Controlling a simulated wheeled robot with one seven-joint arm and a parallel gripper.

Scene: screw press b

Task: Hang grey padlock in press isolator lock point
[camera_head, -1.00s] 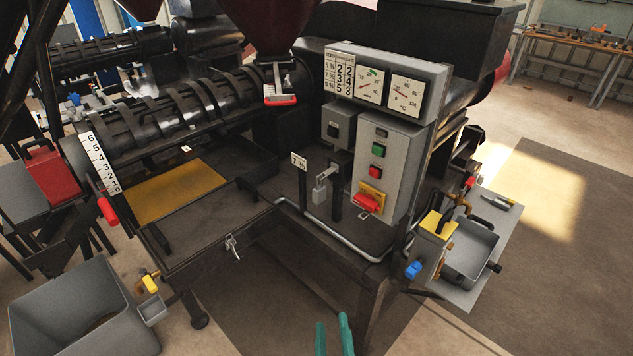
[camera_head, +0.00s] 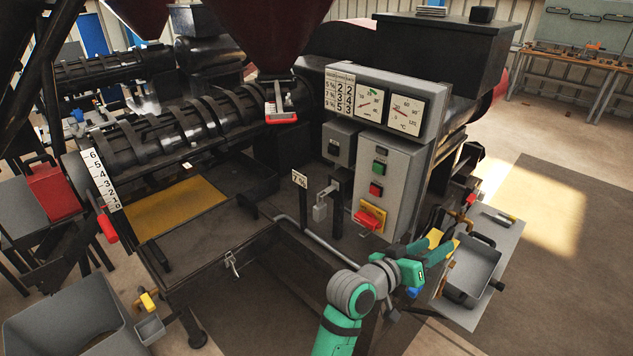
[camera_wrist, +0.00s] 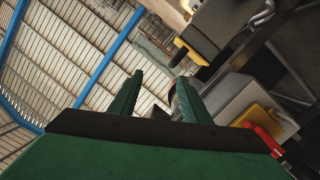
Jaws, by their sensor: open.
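The grey padlock (camera_head: 320,213) hangs on a short dark post beside the 7 % tag, left of the press control box. The isolator, with its red handle (camera_head: 369,219) on a yellow plate, is low on the front of the grey control box (camera_head: 387,176). Its lock point is too small to make out. My gripper (camera_head: 430,243) is right of the isolator, in front of the yellow block, apart from the padlock. In the wrist view my gripper (camera_wrist: 158,82) is open with nothing between its green fingers. A red handle (camera_wrist: 262,138) shows at lower right there.
A bent grey pipe (camera_head: 325,250) runs along the press front, below the padlock. At right, a side shelf holds a grey tray (camera_head: 472,268). A grey bin (camera_head: 65,318) stands at lower left. Open floor lies at far right.

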